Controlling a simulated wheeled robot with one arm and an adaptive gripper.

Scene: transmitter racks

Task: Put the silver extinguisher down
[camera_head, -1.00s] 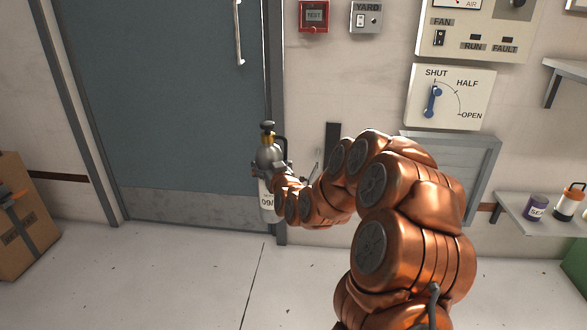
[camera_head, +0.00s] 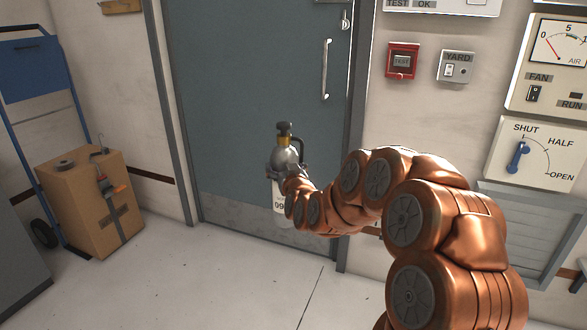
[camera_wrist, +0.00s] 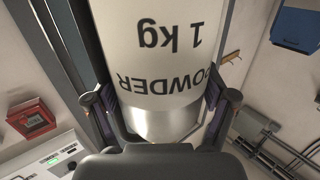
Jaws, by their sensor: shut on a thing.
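The silver extinguisher (camera_head: 285,157) has a dark valve and handle on top and a white label. In the head view it is upright in the air in front of the grey-blue door. My gripper (camera_head: 287,172) is shut around its body. In the wrist view, the extinguisher's white label (camera_wrist: 160,45) reads "POWDER 1 kg" upside down, and the two fingers of my gripper (camera_wrist: 166,106) press on either side of it. My arm hides part of the extinguisher's right side in the head view.
The door (camera_head: 255,75) is closed. The floor (camera_head: 215,275) between box and arm is clear. Wall panels and a valve dial (camera_head: 535,155) are at right.

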